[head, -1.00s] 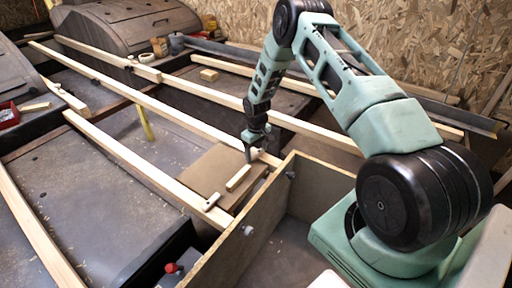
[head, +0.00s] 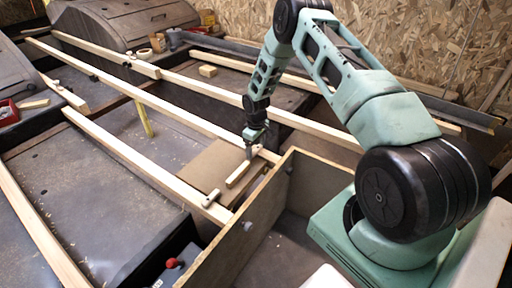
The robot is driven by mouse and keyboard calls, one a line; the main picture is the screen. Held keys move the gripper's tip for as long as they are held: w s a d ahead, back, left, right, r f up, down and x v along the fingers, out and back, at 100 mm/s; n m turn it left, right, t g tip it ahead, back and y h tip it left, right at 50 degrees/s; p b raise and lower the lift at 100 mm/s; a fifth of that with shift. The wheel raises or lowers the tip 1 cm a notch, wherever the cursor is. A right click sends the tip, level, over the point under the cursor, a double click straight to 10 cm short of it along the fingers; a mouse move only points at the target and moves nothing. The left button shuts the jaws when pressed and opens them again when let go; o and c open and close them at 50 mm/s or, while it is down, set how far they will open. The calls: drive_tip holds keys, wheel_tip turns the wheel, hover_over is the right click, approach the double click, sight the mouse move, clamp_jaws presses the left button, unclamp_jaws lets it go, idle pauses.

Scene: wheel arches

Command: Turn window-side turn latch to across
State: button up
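A brown panel (head: 205,168) lies between the pale wooden rails, with a short pale wood strip (head: 239,174) on it. One small pale turn latch (head: 211,198) sits on the rail at the panel's near end. At the far end, a small pale piece (head: 257,150), perhaps the other latch, is largely hidden by my gripper (head: 249,153). My gripper points down there, at or just above that piece. Its fingers are too small to show whether they are open, or whether they touch it. I cannot tell which latch is window-side.
A wooden box wall (head: 262,208) with bolt heads stands close to the right of the panel. Long rails (head: 150,105) cross the bay. A red knob (head: 174,263) is at the front, and a loose wood block (head: 208,71) lies farther back.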

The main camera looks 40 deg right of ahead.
sight(256, 149)
drive_tip(key=shift+o, duration=1.2)
wheel_tip(256, 149, up, 18)
drive_tip(key=p, duration=0.3)
drive_tip(key=shift+f, duration=0.25)
